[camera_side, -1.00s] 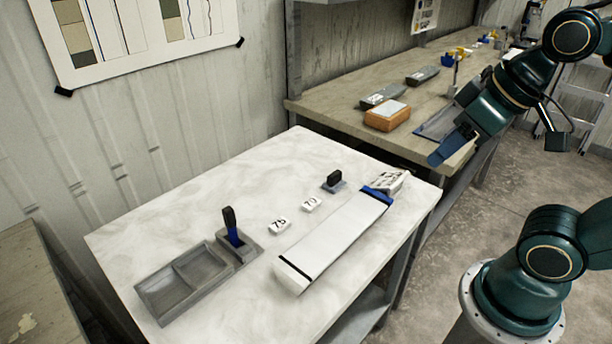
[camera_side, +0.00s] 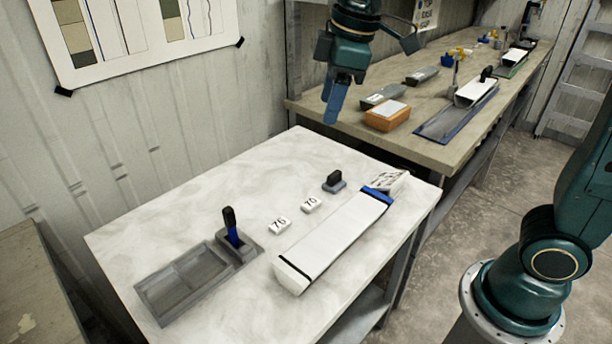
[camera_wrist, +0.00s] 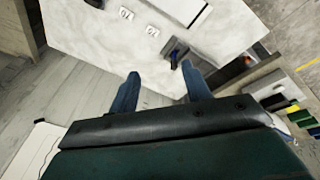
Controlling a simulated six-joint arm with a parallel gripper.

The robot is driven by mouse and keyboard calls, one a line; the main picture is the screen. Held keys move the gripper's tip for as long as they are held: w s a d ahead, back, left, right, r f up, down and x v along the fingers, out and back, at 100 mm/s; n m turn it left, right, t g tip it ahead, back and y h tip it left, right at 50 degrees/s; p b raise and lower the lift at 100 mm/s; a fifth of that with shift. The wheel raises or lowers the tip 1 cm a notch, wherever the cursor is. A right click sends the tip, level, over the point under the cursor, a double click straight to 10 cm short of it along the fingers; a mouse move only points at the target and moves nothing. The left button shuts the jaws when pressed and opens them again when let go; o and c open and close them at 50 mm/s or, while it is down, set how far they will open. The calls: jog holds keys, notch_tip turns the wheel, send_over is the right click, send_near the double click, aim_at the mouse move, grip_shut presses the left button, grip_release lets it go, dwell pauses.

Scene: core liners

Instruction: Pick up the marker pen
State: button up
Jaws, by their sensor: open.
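The marker pen (camera_side: 231,226), black on top and blue below, stands upright in a grey holder (camera_side: 247,250) at the end of a grey tray on the white table. In the wrist view, a dark piece at the top edge (camera_wrist: 95,3) seems to be the pen, mostly cut off. My gripper (camera_side: 332,114) hangs above the far edge of the white table, fingers pointing down, well away from the pen. The wrist view shows its two blue fingers (camera_wrist: 160,77) apart with nothing between them.
The grey tray (camera_side: 165,315) has empty compartments. The bench behind holds an orange box (camera_side: 387,117).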

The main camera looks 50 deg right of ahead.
jog(key=w+a+f+n+g, duration=0.1)
jog(key=w+a+f+n, duration=0.2)
jog(key=w, duration=0.2)
jog(key=w+a+f+n+g, duration=0.1)
jog(key=w+a+f+n, duration=0.1)
jog(key=w+a, duration=0.25)
jog(key=n, duration=0.4)
send_over(227, 209)
notch_tip(227, 209, down, 7)
jog(key=shift+f+g, duration=0.2)
jog(key=shift+g, duration=0.2)
jog(key=shift+s, duration=0.1)
jog(key=shift+d+f, duration=0.1)
jog(key=shift+f, duration=4.2)
jog(key=shift+f, duration=0.15)
jog(key=shift+f, duration=2.45)
grip_shut()
